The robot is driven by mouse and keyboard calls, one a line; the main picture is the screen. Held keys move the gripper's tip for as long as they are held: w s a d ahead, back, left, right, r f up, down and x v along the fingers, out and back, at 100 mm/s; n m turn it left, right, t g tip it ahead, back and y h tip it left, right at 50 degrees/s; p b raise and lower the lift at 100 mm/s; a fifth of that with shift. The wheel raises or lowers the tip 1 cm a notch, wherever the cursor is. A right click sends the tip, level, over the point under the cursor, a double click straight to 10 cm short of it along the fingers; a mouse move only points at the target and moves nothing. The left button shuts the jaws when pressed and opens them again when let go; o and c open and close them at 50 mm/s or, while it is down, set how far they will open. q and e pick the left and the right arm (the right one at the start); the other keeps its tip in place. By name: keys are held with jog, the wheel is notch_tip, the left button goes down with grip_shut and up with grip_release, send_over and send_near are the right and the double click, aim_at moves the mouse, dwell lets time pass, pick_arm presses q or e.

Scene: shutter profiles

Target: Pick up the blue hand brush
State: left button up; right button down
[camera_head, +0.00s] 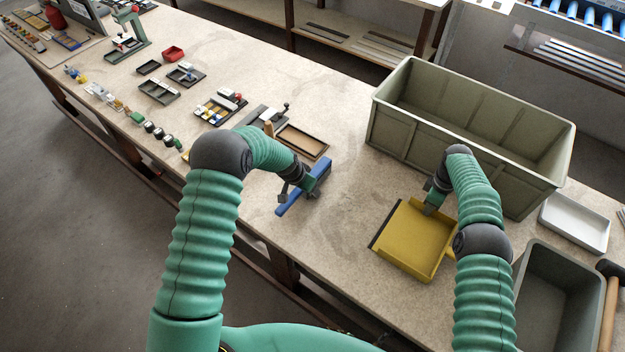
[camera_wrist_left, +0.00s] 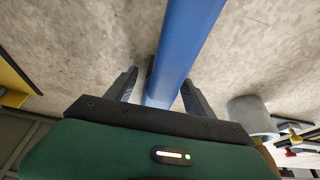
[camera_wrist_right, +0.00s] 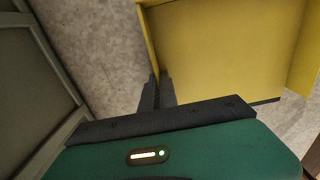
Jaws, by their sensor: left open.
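The blue hand brush (camera_head: 317,179) lies on the workbench in front of my left arm. In the left wrist view the brush (camera_wrist_left: 187,40) runs between the two fingers of my left gripper (camera_wrist_left: 162,88). My left gripper (camera_head: 298,192) is open, with one finger on each side of the brush. It hides the middle of the brush in the head view. My right gripper (camera_head: 431,208) is at the upper edge of a yellow dustpan (camera_head: 412,240). In the right wrist view its fingers (camera_wrist_right: 158,92) are close together on the dustpan's side wall (camera_wrist_right: 147,38).
A large grey-green crate (camera_head: 400,145) stands behind the dustpan. A grey bin (camera_head: 536,262), a white tray (camera_head: 575,222) and a hammer (camera_head: 607,310) are at the right. A shallow tan tray (camera_head: 303,141) lies behind the brush. Bare bench separates brush and dustpan.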

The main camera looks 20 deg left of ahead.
pick_arm(q)
jog(key=shift+r, duration=0.1)
grip_shut()
jog(key=shift+r, duration=0.1)
dwell(0.3)
notch_tip(320, 180, up, 10)
jog(key=shift+f, duration=0.1)
jog(key=c, duration=0.7)
grip_release()
grip_shut()
jog(key=shift+s+d+f, duration=0.2)
jog(key=shift+d+f, duration=0.45)
jog(key=shift+f, duration=0.35)
jog(key=shift+s+d+f, duration=0.15)
jog(key=shift+d+f, duration=0.45)
jog(key=shift+f, duration=0.45)
jog(key=shift+s+d+f, duration=0.2)
jog(key=shift+d+f, duration=0.45)
jog(key=shift+f, duration=0.35)
